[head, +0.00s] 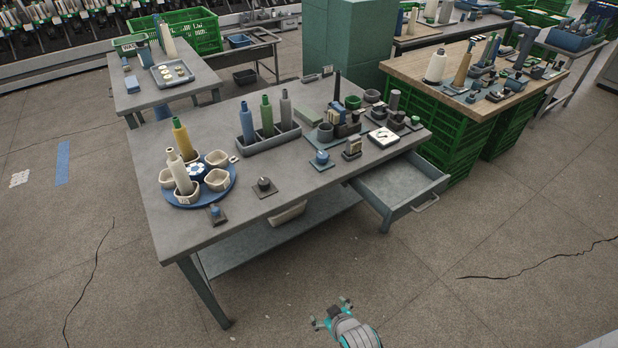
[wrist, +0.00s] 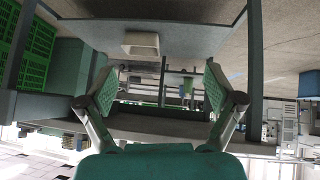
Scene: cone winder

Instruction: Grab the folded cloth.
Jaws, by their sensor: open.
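I cannot pick out a folded cloth for certain in either view. A small flat blue item (head: 131,84) lies on the left grey table, too small to tell whether it is cloth. My gripper (head: 331,314) is low in front of the main grey workbench, over the floor, apart from everything. In the wrist view its two fingers (wrist: 160,92) are spread wide, with nothing between them.
The workbench (head: 205,105) carries a blue round tray (head: 226,190), a grey bottle rack (head: 268,142) and small fixtures. Its drawer (head: 400,187) stands open at the right. A pale bin (head: 288,214) is beneath the top. The front floor is clear.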

